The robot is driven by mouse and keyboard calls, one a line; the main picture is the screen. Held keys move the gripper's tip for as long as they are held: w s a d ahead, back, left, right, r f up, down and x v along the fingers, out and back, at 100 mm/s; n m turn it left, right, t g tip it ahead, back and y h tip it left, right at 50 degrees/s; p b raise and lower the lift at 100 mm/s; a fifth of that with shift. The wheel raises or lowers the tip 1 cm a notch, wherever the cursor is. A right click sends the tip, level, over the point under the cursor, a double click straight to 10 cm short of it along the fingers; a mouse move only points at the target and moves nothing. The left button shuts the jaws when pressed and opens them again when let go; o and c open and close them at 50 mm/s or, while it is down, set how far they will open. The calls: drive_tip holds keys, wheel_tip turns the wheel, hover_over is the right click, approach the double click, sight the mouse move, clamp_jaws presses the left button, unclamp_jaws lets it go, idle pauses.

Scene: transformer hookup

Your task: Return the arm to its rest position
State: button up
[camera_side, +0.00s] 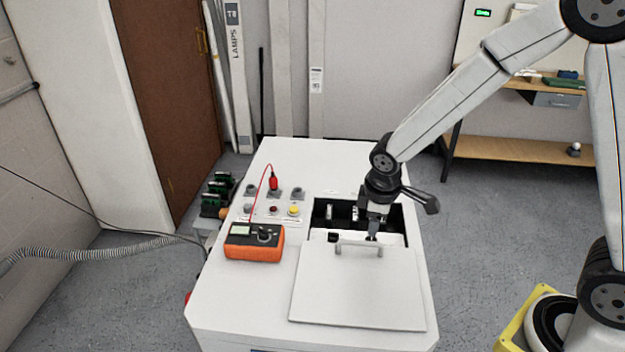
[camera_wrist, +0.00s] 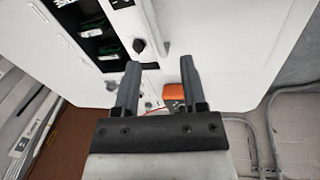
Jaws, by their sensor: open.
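My gripper (camera_side: 373,232) is over the front part of the open compartment in the white cabinet top, close to the handle of the lid, in the side view. In the wrist view my gripper (camera_wrist: 157,80) shows two dark fingers spread apart with nothing held between them. My arm reaches in from the upper right and bends down at the wrist. I cannot tell whether the fingertips touch the handle.
The white lid (camera_side: 350,290) with its handle (camera_side: 358,247) lies on the cabinet (camera_side: 230,310), in front of the compartment (camera_side: 335,212). An orange multimeter (camera_side: 254,242) stands left, with a red probe (camera_side: 273,183) behind it. A workbench (camera_side: 520,148) stands at the back right.

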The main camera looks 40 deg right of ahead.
drive_tip(key=s+d+r+m+t+y, duration=0.1)
drive_tip(key=s+r+m, duration=0.2)
drive_tip(key=s+m, duration=0.4)
drive_tip(key=shift+s+d, duration=0.2)
drive_tip(key=shift+s, duration=1.2)
idle(0.3)
